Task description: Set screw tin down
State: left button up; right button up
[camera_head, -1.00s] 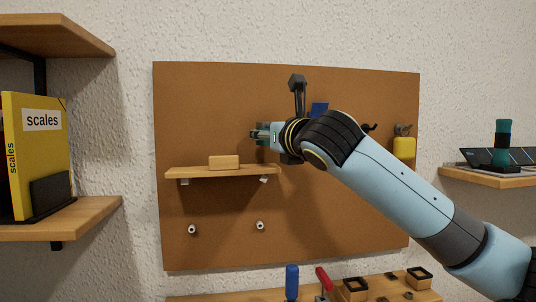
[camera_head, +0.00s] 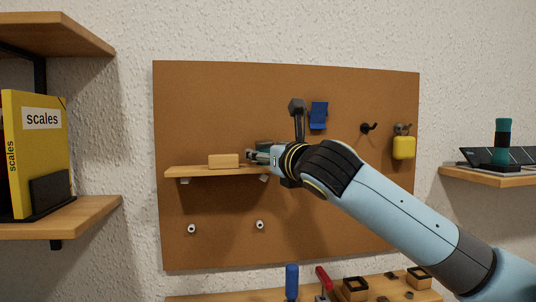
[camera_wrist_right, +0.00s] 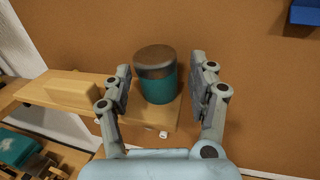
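The screw tin (camera_wrist_right: 157,82), a teal cylinder with a brownish-dark top, stands upright at the right end of the small wooden shelf (camera_wrist_right: 110,110) in the right wrist view. My right gripper (camera_wrist_right: 160,75) has one finger on each side of it, with a narrow gap showing at both sides, so it looks open around the tin. In the head view my right gripper (camera_head: 258,154) is at the right end of the shelf (camera_head: 200,172), and the tin is mostly hidden by it. My left gripper is not in view.
A pale wooden block (camera_head: 223,161) sits on the shelf left of the gripper. The shelf is on a brown board (camera_head: 210,110) with a dark hook tool (camera_head: 298,108), a blue item (camera_head: 318,115) and a yellow item (camera_head: 403,147). Tools stand on a lower ledge (camera_head: 240,297).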

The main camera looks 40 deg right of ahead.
jog(key=shift+r, duration=0.1)
jog(key=shift+s+a, duration=0.1)
jog(key=shift+s, duration=0.15)
jog(key=p+v, duration=0.3)
jog(key=v, duration=0.8)
jog(key=shift+s, duration=0.25)
jog(key=shift+a, duration=0.1)
